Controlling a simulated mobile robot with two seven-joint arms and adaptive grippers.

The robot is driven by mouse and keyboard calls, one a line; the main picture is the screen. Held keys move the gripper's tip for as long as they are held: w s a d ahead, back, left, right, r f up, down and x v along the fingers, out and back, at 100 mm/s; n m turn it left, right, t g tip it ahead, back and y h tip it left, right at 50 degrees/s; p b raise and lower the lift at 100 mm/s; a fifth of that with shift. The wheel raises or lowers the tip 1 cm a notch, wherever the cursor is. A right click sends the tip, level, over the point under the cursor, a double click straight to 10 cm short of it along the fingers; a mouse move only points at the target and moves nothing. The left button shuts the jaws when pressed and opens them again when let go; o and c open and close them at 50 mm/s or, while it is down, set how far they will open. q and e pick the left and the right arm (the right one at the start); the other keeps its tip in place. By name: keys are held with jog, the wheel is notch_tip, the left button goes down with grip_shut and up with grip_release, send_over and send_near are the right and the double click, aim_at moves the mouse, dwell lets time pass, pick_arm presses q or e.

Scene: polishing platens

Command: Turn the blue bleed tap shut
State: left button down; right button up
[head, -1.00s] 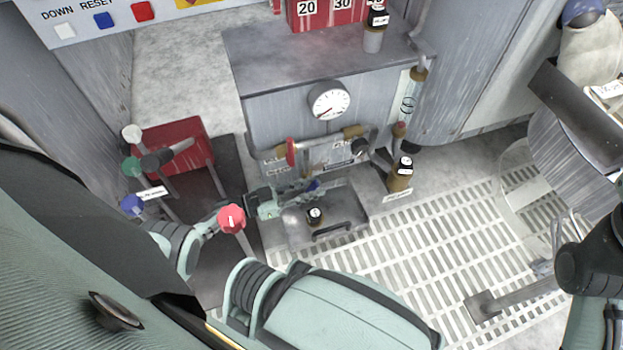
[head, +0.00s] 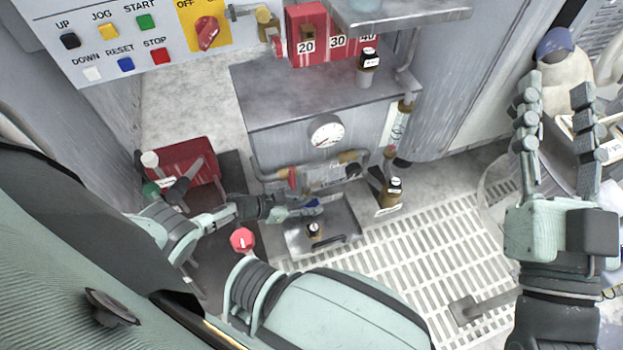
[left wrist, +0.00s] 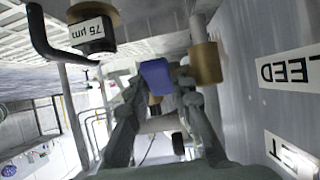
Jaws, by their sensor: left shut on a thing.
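The blue bleed tap (left wrist: 157,77) shows its blue handle between the two fingers of my left gripper (left wrist: 158,95) in the left wrist view, with a brass fitting (left wrist: 205,62) beside it. A partly cut-off label (left wrist: 289,68) reading "LEED" is on the grey panel to the right. In the head view my left gripper (head: 300,209) is low in front of the gauge cabinet, shut on the blue handle (head: 312,204), which is partly hidden. My right gripper (head: 556,100) is raised at the right, its fingers spread and upright, with nothing visibly held between them.
A round gauge (head: 326,131) and pipes with a red handle (head: 292,178) are above the tap. The slatted floor (head: 420,260) is largely clear.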

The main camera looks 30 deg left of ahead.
pick_arm(q)
jog(key=c, duration=1.6)
grip_release()
jog(key=shift+s+a, duration=0.1)
jog(key=v, duration=1.1)
jog(key=shift+s+a+r, duration=0.25)
